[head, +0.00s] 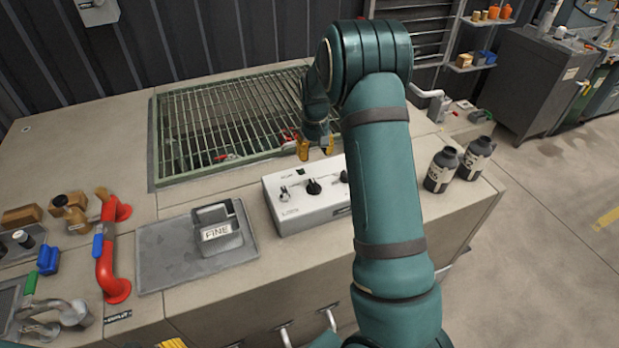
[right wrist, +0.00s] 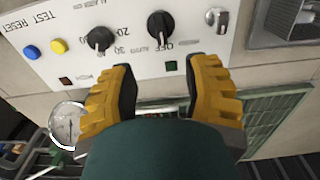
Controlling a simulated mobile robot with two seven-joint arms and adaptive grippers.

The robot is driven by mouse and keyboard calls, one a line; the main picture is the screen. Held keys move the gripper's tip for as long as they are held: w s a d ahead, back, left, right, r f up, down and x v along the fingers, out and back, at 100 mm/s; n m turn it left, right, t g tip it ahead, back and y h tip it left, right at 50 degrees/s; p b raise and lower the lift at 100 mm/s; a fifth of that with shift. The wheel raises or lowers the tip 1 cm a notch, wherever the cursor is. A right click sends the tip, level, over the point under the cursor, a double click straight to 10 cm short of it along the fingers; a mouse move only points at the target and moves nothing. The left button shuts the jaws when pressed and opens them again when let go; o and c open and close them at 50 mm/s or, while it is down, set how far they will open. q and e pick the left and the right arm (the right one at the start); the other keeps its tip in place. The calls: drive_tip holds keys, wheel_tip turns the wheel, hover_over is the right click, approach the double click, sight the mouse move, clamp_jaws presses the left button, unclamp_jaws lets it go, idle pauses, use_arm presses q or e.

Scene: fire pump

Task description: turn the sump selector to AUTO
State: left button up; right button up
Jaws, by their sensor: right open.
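The sump selector appears to be the middle black knob (head: 313,186) on a white control box; it also shows in the right wrist view (right wrist: 161,25), with OFF and AUTO lettering beside it. I cannot tell for sure where its pointer stands. My right gripper (head: 316,148) is open and empty, behind the box at the grating's front edge. In the right wrist view its yellow fingers (right wrist: 158,78) straddle the line toward the knob, apart from it. My left gripper is not in view.
The control box (head: 325,210) also carries a silver switch (right wrist: 217,18), a numbered black knob (right wrist: 99,38) and blue and yellow buttons. A grating (head: 215,118) lies behind it. Dark bottles (head: 440,170) stand to the right, a tray (head: 165,255) to the left.

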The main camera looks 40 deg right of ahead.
sight(314, 183)
wheel_tip(314, 183, down, 13)
drive_tip(key=shift+s+a+f+b, duration=0.1)
drive_tip(key=shift+f+b, duration=0.05)
drive_tip(key=shift+b, duration=0.15)
clamp_jaws()
idle(0.3)
